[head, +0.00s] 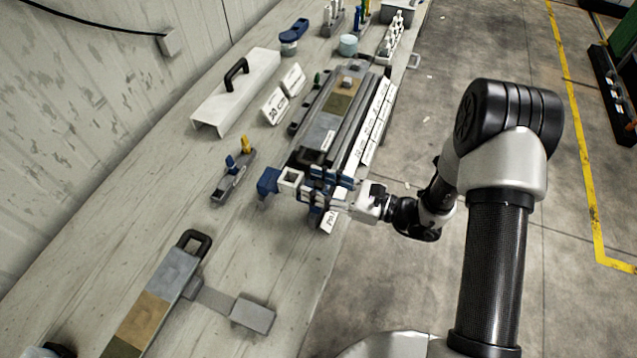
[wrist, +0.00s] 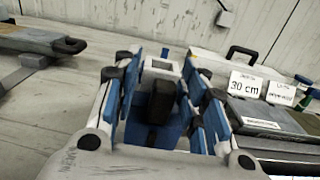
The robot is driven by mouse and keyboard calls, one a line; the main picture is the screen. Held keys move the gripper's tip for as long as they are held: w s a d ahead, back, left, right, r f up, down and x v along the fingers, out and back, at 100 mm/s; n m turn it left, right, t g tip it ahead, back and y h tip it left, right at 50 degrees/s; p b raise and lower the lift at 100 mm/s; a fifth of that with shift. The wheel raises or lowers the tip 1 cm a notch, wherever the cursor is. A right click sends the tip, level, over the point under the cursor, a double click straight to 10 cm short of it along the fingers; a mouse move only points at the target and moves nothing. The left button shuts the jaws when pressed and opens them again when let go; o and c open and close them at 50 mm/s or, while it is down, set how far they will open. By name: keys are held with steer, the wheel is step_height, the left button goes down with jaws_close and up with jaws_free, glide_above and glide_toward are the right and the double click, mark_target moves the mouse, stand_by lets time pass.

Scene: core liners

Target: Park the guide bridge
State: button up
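The guide bridge appears to be the blue piece with a pale square frame (head: 268,182) at the near end of the long grey core tray (head: 320,128) in the head view. In the wrist view its pale frame (wrist: 160,66) and a black upright block (wrist: 163,100) show straight ahead. My gripper (head: 318,182) is beside the piece, over the bench's right edge. Its blue-padded fingers (wrist: 165,88) stand apart on either side of the black block, with gaps visible. The fingers partly hide the bridge, and whether they touch it is unclear.
A white cover with a black handle (head: 238,88) and a 30 cm card (head: 274,105) stand behind the tray. A small holder (head: 233,177) with blue and yellow pieces is to the left. A second core liner (head: 155,300) lies in front.

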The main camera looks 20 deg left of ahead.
steer(key=d, duration=1.2)
steer(key=shift+s, duration=0.45)
steer(key=shift+r, duration=0.1)
steer(key=s+d+r+n+g+h, duration=0.2)
steer(key=s+r+n+g+h, duration=0.3)
steer(key=s+r+n+h, duration=0.45)
steer(key=s+d+r+n+t+h, duration=0.3)
steer(key=d+r+n+t+h, duration=0.1)
steer(key=d+r, duration=0.1)
steer(key=s+d+r+n+t+h, duration=0.4)
steer(key=d+r+n, duration=0.1)
steer(key=d, duration=0.3)
steer(key=shift+d+r+t, duration=0.15)
steer(key=shift+d+t, duration=0.05)
steer(key=shift+t, duration=0.1)
